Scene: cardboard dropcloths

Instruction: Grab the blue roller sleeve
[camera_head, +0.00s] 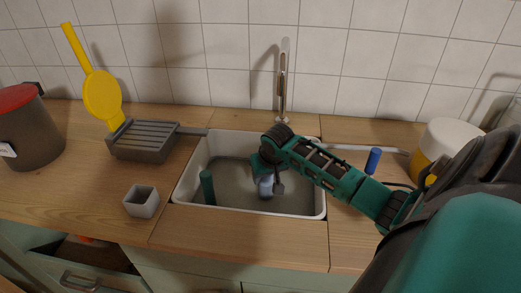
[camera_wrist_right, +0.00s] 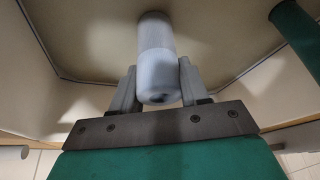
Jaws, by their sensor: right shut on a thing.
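A blue roller sleeve (camera_head: 373,160) stands upright on the wooden counter to the right of the sink. My right gripper (camera_head: 267,179) is down inside the white sink (camera_head: 188,178), well to the left of the blue sleeve. It is shut on a pale grey-white cylinder (camera_head: 266,187), which also shows between the two fingers in the right wrist view (camera_wrist_right: 156,55). A dark green cylinder (camera_head: 207,187) stands in the sink to the left of the gripper. My left gripper is not in view.
A faucet (camera_head: 283,85) rises behind the sink. A grey ribbed tray (camera_head: 142,141) with a yellow paddle-shaped thing (camera_head: 102,95), a grey square cup (camera_head: 141,201) and a red-lidded can (camera_head: 28,130) stand at left. A white-and-yellow container (camera_head: 447,140) stands at right.

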